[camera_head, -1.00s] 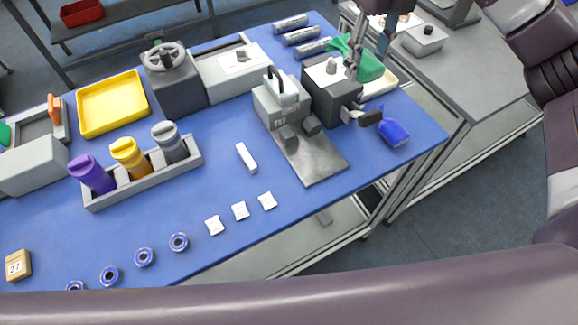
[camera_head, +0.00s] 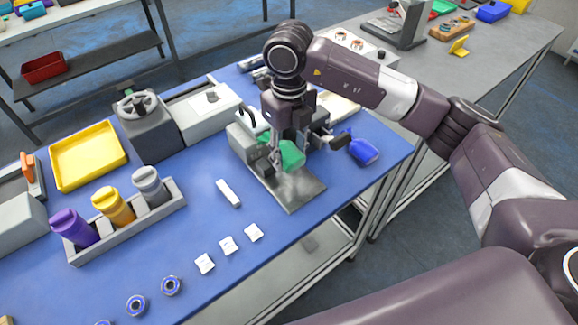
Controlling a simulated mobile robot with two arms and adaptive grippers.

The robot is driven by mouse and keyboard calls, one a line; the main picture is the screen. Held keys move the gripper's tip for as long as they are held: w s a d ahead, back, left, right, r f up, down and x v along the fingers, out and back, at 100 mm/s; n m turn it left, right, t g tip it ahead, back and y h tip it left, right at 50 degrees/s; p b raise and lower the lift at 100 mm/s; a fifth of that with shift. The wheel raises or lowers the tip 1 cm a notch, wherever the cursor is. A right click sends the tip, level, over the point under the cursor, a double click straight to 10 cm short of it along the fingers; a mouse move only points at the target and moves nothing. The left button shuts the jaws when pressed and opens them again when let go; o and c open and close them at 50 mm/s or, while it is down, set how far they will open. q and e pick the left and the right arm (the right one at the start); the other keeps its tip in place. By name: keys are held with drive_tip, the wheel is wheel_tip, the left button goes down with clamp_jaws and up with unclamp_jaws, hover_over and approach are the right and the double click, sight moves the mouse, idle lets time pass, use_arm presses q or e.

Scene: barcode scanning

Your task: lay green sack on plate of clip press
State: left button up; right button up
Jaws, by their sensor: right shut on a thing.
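The green sack (camera_head: 291,155) is over the back part of the bare metal plate (camera_head: 297,193) of the clip press (camera_head: 243,141). My right gripper (camera_head: 276,160) points down and is shut on the sack at its left side. The sack is close to the plate and near the press head; I cannot tell if it touches the plate. My right wrist and gripper hide parts of the press and of the dark machine behind it. My left gripper is not in view.
A blue object (camera_head: 363,150) lies right of the press near the table edge. A white bar (camera_head: 228,194) and several white packets (camera_head: 228,245) lie left of the plate. A grey rack (camera_head: 130,232) holds purple, orange and grey bottles. Blue table is bare between them.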

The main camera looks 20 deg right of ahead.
sight(289, 179)
wheel_tip(289, 179, down, 2)
drive_tip(key=shift+f, duration=0.1)
wheel_tip(289, 179, down, 4)
drive_tip(key=shift+r+p, duration=0.15)
drive_tip(key=shift+p, duration=0.55)
drive_tip(key=shift+f, duration=0.35)
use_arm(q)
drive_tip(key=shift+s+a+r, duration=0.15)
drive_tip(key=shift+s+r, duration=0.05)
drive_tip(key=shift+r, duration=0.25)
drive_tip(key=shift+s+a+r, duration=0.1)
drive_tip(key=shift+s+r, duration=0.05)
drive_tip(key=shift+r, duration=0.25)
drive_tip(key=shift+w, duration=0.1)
use_arm(e)
drive_tip(key=shift+f, duration=0.1)
drive_tip(key=shift+f, duration=0.15)
drive_tip(key=o, duration=1.3)
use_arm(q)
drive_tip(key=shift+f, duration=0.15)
